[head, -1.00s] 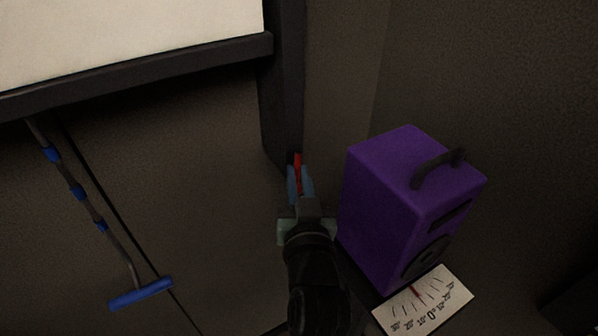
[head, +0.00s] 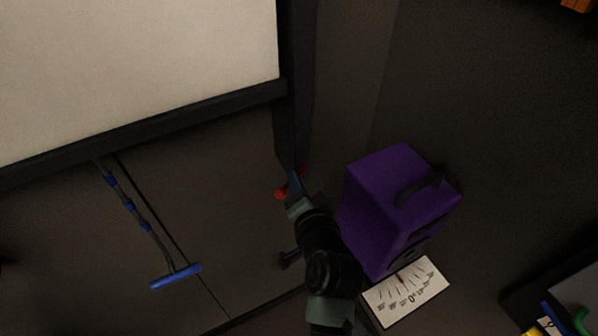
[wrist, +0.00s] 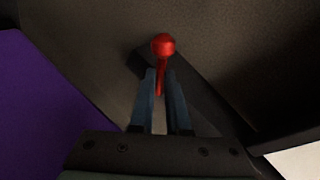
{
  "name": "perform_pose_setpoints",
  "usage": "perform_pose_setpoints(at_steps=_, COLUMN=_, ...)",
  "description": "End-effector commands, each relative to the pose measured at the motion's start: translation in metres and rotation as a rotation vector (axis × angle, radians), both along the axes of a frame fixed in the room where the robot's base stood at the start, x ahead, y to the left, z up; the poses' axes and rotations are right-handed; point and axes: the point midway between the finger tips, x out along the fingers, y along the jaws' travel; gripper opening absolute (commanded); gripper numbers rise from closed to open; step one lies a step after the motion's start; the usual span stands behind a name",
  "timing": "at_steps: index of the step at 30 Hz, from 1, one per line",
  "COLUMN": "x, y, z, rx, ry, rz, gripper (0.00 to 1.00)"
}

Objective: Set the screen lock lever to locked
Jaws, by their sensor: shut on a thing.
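The screen lock lever is red with a round knob (head: 281,193). It sits at the lower end of the dark screen frame post (head: 291,135). My gripper (head: 295,182) is at the lever, its blue fingers covering much of the stem. In the wrist view the lever knob (wrist: 163,43) stands just beyond the fingertips and its stem runs down between them. My gripper (wrist: 161,85) is shut on the lever stem. In the head view the lever lies slanted, its knob at the lower left of the fingers. Lock markings cannot be made out.
A purple box with a black handle (head: 402,205) stands close right of my arm. A white dial card (head: 405,292) lies below it. The pale screen (head: 130,70) fills the upper left. A blue T-handled pole (head: 175,276) hangs at left.

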Motion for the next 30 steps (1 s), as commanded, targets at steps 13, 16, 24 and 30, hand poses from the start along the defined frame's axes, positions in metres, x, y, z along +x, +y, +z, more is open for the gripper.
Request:
perform_pose_setpoints(at_steps=13, x=0.0002, y=-0.0002, z=0.0145, rx=0.298, ry=0.171, rz=-0.001, gripper=0.0)
perform_pose_setpoints(at_steps=16, x=0.0002, y=-0.0002, z=0.0155, rx=0.34, ry=0.195, rz=0.0, gripper=0.0)
perform_pose_setpoints(at_steps=24, x=0.0004, y=-0.0006, z=0.0164, rx=0.4, ry=0.23, rz=0.0, gripper=0.0)
perform_pose_setpoints(at_steps=30, x=0.0005, y=-0.0007, z=0.0162, rx=0.41, ry=0.235, rz=-0.001, gripper=0.0)
